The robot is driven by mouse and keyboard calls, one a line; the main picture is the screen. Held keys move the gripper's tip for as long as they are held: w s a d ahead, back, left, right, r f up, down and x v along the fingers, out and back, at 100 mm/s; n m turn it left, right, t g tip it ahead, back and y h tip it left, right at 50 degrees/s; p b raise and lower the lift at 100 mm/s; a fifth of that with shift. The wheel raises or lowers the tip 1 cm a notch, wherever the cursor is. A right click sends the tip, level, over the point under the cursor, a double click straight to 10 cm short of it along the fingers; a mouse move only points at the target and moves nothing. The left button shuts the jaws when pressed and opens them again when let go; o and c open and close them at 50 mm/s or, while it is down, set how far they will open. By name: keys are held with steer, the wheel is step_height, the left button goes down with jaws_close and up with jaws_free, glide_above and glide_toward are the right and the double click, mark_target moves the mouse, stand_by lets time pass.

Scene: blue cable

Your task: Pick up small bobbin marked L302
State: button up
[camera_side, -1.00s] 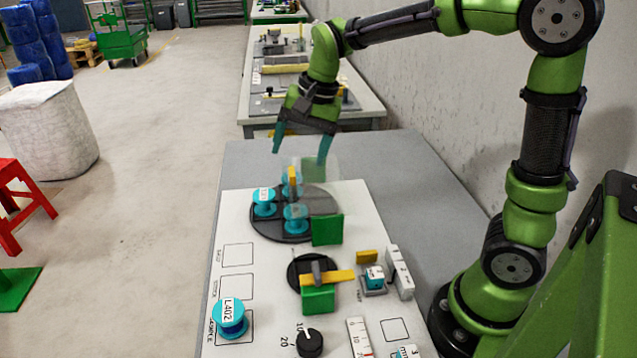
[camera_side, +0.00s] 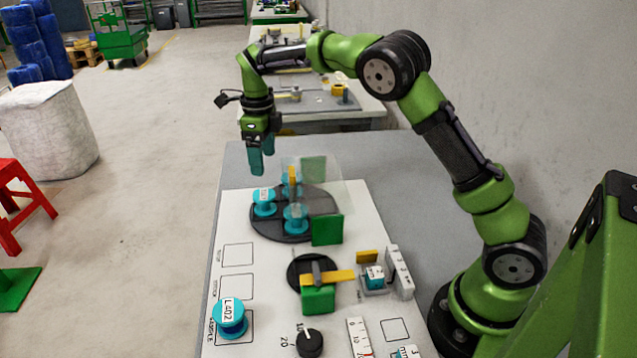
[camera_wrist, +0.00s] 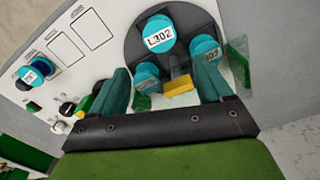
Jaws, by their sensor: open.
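The bobbin marked L302 (camera_wrist: 155,34) is turquoise with a white label and sits on a dark round turntable (camera_wrist: 135,50) at the top of the wrist view. In the side view it appears to be the left bobbin (camera_side: 264,203) on the turntable (camera_side: 322,204). Two more turquoise bobbins share the turntable, one nearer (camera_side: 296,220) and one at the back (camera_side: 293,184). My gripper (camera_side: 261,158) is open and empty, fingers pointing down, above and behind the turntable. In the wrist view its fingers (camera_wrist: 161,87) show below the L302 bobbin, apart from it.
A yellow tab (camera_side: 292,182) and clear panels stand among the bobbins. A green block (camera_side: 327,230) stands at the turntable's front right. A bobbin marked L402 (camera_side: 229,320) sits at the panel's front left. A dial with a yellow bar (camera_side: 327,277) lies between.

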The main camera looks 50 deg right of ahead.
mark_target(266, 194)
step_height(266, 194, down, 12)
steer(key=shift+w, duration=0.15)
steer(key=c, duration=0.9)
